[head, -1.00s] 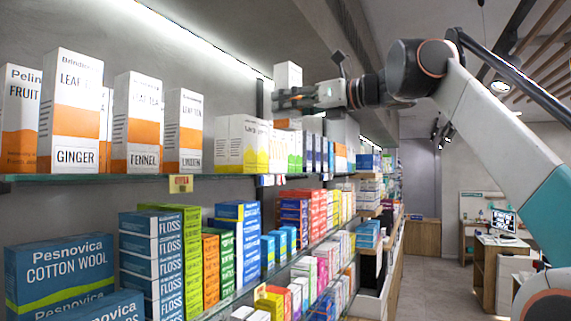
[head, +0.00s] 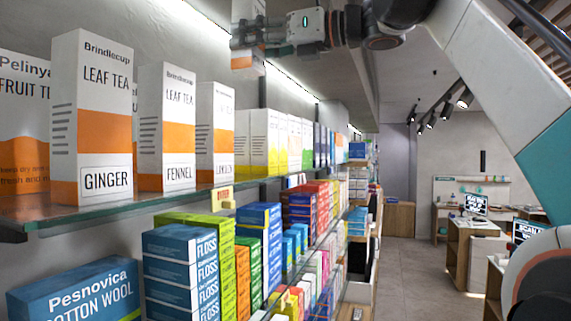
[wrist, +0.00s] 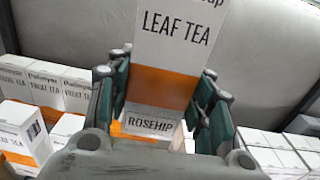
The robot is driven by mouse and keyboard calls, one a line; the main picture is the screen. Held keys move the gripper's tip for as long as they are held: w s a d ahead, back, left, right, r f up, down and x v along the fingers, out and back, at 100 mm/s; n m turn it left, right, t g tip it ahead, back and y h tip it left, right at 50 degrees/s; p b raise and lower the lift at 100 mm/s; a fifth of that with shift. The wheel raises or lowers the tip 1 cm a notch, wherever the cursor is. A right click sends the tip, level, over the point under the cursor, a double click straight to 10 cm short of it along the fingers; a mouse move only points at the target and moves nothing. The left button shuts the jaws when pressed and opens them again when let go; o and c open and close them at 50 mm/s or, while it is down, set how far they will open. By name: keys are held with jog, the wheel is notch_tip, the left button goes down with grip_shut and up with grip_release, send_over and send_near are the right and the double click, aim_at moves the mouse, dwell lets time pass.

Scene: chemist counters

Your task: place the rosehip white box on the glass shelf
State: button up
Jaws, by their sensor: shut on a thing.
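The rosehip white box (wrist: 175,38), white with an orange band and "LEAF TEA" and "ROSEHIP" lettering, is upright between the fingers of my gripper (wrist: 158,108) in the wrist view. In the head view my gripper (head: 250,36) is shut around the middle of the box (head: 247,64), hiding part of it. It is high above the glass shelf (head: 120,208), in the upper middle of the picture. The shelf carries ginger (head: 92,110), fennel (head: 165,125) and linden (head: 214,130) tea boxes at left.
Yellow-marked white boxes (head: 263,142) and other boxes fill the shelf farther along. The shelf below holds floss boxes (head: 180,270) and cotton wool (head: 78,292). The wrist view shows tea boxes (wrist: 28,135) on the left and white boxes on the right. The aisle floor (head: 415,275) is clear.

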notch_tip(320, 180, down, 20)
jog(key=shift+w+f+b, duration=0.1)
jog(key=shift+b, duration=0.55)
jog(key=shift+f, duration=0.1)
jog(key=o, duration=1.1)
jog(key=b+v, duration=0.2)
jog(key=v, duration=1)
